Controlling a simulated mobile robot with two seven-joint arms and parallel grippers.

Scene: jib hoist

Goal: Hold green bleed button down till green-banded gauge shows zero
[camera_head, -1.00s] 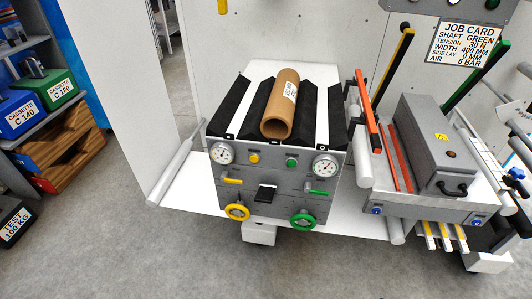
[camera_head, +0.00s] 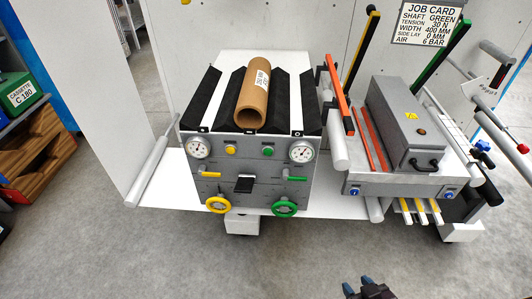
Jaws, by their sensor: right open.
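The green bleed button (camera_head: 267,151) sits on the upper front of the grey panel (camera_head: 222,188), with nothing touching it. To its right is a round white gauge (camera_head: 301,151) with a dark needle; a green band and the reading are too small to make out. A yellow button (camera_head: 230,150) and a second gauge (camera_head: 199,148) are on the panel's left side. My right gripper (camera_head: 357,285) shows at the bottom edge, open and empty, in front of the panel and well apart from it. My left gripper is out of view.
Below the buttons are a green lever (camera_head: 289,179), a green handwheel (camera_head: 285,208) and a yellow handwheel (camera_head: 219,205). A cardboard core (camera_head: 254,100) lies on top. A grey slitter-like unit (camera_head: 407,120) with bars stands right. The floor in front is clear.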

